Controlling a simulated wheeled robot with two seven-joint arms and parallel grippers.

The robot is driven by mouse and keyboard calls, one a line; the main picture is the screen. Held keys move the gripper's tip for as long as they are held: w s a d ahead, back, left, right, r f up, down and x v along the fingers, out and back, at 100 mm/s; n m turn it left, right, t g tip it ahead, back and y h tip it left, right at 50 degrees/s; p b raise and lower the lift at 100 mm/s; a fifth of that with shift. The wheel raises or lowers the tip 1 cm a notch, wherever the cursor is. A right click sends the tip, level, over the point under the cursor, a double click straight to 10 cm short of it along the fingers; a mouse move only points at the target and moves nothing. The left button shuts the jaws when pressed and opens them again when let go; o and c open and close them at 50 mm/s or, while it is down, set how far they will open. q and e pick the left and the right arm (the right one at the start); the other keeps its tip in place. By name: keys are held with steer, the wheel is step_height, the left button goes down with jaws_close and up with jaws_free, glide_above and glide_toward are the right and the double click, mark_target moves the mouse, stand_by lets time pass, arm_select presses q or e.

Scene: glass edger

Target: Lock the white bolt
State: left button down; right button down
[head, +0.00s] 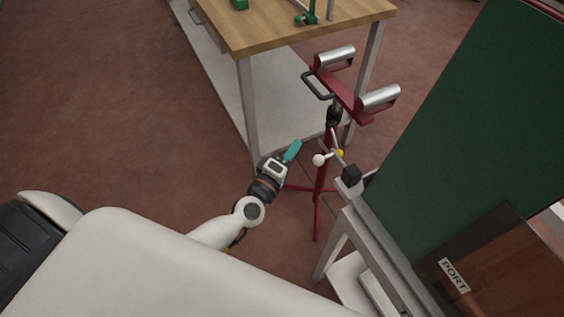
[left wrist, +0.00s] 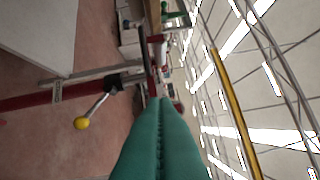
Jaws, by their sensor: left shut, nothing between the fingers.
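A white ball-ended bolt (head: 319,160) sticks out from the post of a red roller stand (head: 325,180) in the head view. A yellow ball knob (head: 340,153) sits just to its right, on the same stand. My left gripper (head: 297,145) has teal fingers that are shut and empty, just left of the white bolt and apart from it in the picture. In the left wrist view the shut fingers (left wrist: 165,104) fill the lower middle. The yellow knob (left wrist: 82,123) on its metal lever shows left of them; I cannot make out the white bolt there. My right gripper is not in view.
Two silver rollers (head: 378,98) top the stand. A wooden-topped table (head: 270,32) stands behind it. A grey metal frame and a large dark green panel (head: 465,120) crowd the right side. The brown floor (head: 110,110) at left is clear.

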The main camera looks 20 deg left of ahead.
mark_target(319, 163)
arm_select(q)
steer(key=shift+s+d+f, duration=0.15)
steer(key=shift+d+f, duration=0.05)
steer(key=shift+d, duration=0.75)
steer(key=shift+s+d+f, duration=0.1)
steer(key=shift+d+f, duration=0.1)
steer(key=shift+d, duration=0.7)
steer(key=s+d, duration=0.1)
steer(key=s+d+p, duration=0.1)
steer(key=d, duration=0.1)
steer(key=shift+s+d, duration=0.1)
steer(key=shift+s, duration=0.2)
steer(key=shift+r, duration=0.1)
